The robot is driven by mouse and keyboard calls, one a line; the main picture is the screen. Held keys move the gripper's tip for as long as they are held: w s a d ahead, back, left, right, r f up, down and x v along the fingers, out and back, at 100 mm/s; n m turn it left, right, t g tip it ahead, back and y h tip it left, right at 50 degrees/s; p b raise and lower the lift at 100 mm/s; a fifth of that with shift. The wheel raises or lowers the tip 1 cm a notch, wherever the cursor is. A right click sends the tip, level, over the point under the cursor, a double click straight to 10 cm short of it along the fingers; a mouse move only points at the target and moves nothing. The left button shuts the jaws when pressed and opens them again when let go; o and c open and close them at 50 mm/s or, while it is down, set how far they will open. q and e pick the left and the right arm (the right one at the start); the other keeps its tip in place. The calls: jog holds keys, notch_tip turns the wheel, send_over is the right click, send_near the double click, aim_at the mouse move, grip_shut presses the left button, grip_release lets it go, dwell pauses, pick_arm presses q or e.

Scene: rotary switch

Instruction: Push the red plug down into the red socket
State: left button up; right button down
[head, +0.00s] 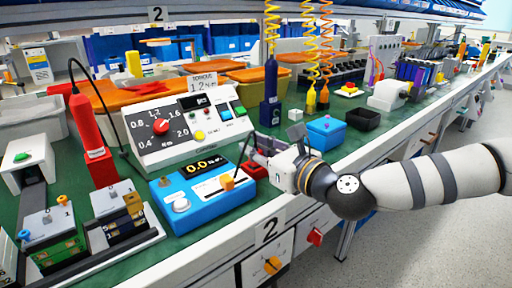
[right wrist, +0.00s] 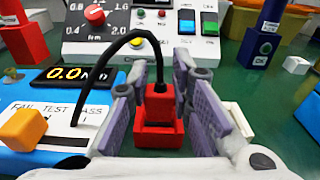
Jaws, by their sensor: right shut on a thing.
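The red plug (right wrist: 158,103) stands upright between the fingers of my right gripper (right wrist: 158,98), with a black cable leaving its top. My right gripper, also in the head view (head: 262,158), is shut on the plug. The red socket (right wrist: 158,139) is a wider red block directly below the plug; it also shows in the head view (head: 253,171). The plug's lower end meets the socket in the picture; how deep it sits I cannot tell. In the head view, the gripper mostly hides the plug. My left gripper is not in view.
The blue tester (head: 205,200) with a yellow reading stands just left of the socket, and the cable arches over to it. The torque panel (head: 185,125) stands behind. A blue box (head: 326,133) and black bin (head: 363,119) are to the right. The bench's front edge is close.

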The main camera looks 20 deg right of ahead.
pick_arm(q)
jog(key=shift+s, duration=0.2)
pick_arm(e)
jog(key=shift+f, duration=0.1)
jog(key=c, duration=1.4)
grip_release()
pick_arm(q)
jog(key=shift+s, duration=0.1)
pick_arm(e)
jog(key=shift+o, duration=0.2)
jog(key=v, duration=0.8)
jog(key=shift+s+d, duration=0.1)
jog(key=shift+s, duration=0.1)
